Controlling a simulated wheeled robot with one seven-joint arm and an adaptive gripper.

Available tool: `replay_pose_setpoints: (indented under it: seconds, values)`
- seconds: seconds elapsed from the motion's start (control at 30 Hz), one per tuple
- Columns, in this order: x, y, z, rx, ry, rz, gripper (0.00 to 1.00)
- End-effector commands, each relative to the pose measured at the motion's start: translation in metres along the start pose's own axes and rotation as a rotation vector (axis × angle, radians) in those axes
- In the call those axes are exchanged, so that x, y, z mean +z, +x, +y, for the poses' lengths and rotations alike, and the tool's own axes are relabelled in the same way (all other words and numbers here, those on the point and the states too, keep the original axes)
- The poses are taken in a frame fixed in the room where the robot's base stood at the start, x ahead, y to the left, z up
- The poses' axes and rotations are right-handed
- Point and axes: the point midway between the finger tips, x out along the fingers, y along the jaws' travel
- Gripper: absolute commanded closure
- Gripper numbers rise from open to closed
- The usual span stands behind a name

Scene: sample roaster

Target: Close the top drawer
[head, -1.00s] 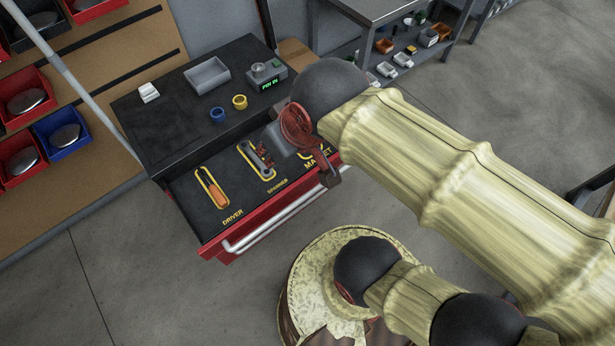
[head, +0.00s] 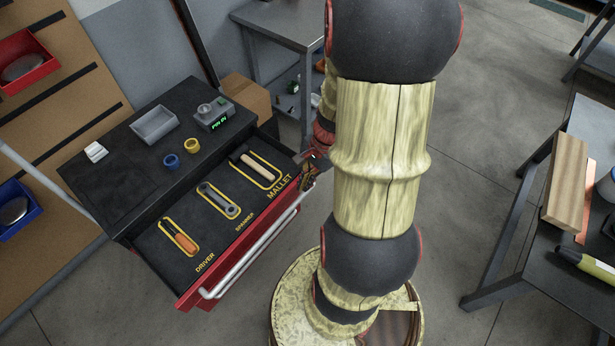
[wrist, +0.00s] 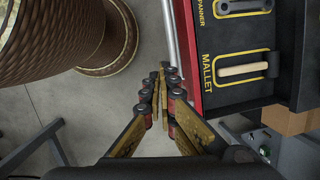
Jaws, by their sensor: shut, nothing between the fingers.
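The top drawer (head: 150,248) of a red and black tool cabinet stands pulled out, with a silver bar handle (head: 255,250) along its red front. In its labelled outlines lie an orange-handled driver (head: 180,236), a grey spanner (head: 218,200) and a mallet (head: 258,166) with a pale handle. The wrist view also shows the mallet (wrist: 243,70) and part of the handle (wrist: 171,40). My gripper (wrist: 162,70) is shut and empty, in front of the drawer near its mallet end. In the head view my arm partly hides the gripper, and contact with the drawer cannot be told.
On the cabinet top are a grey tray (head: 155,125), a small device with a green display (head: 214,115), blue and yellow rings and a white block. A cardboard box (head: 246,97) stands behind. A workbench (head: 560,250) with wooden blocks is at right.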

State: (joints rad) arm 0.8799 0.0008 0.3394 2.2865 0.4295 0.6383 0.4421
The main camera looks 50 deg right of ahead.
Motion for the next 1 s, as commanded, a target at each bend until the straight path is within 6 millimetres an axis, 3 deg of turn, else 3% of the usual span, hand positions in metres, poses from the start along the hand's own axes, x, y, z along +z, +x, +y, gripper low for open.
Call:
replay_pose_setpoints:
  seconds: [0.23, 0.33, 0.5, 0.77, 1.0]
  values:
    - [-0.066, 0.06, 0.011, -0.069, 0.725, -0.002, 1.0]
    - [-0.085, 0.07, 0.003, -0.115, 0.956, 0.024, 1.0]
    - [-0.115, 0.063, -0.011, -0.216, 1.261, 0.068, 1.0]
    - [-0.124, 0.065, -0.012, -0.25, 1.428, 0.078, 1.0]
    - [-0.131, 0.099, -0.015, -0.248, 1.426, 0.076, 1.0]
